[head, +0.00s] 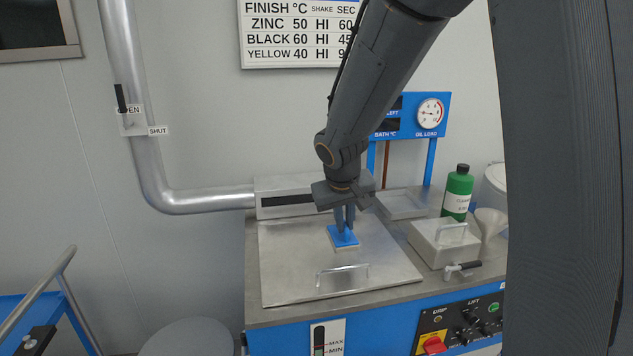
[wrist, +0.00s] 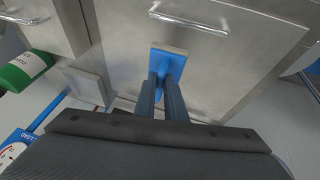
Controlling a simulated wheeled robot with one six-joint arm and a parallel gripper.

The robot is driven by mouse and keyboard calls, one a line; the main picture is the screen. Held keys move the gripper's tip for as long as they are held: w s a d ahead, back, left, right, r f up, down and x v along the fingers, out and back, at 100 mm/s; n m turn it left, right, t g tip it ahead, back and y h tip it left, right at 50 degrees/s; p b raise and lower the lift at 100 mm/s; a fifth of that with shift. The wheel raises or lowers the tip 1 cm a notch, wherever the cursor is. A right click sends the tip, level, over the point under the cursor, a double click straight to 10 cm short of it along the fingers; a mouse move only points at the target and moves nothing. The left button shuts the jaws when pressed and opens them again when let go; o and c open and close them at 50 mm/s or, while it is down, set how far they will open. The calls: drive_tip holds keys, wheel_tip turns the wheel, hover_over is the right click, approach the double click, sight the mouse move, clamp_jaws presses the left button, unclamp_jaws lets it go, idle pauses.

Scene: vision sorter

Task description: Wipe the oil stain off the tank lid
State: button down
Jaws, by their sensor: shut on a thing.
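The tank lid (head: 292,272) is a flat grey metal plate with a bar handle (head: 342,274) near its front edge. The lid also shows in the wrist view (wrist: 245,50). My gripper (head: 345,222) is over the back right part of the lid, pointing down. It is shut on a blue wiping pad (head: 342,237), which has a pale underside and is at the lid's surface; I cannot tell if it touches. The pad also shows between the fingers in the wrist view (wrist: 168,62). I can make out no oil stain on the visible lid; the pad and gripper hide part of it.
Right of the lid are a smaller box with a handle (head: 445,243), a green bottle (head: 458,193) and a funnel (head: 490,224). A gauge panel (head: 430,113) stands behind. A metal pipe (head: 200,201) runs along the back left. The lid's left and front are clear.

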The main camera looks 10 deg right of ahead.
drive_tip(key=shift+r+p, duration=0.7)
drive_tip(key=shift+r, duration=0.4)
drive_tip(key=shift+s, duration=0.1)
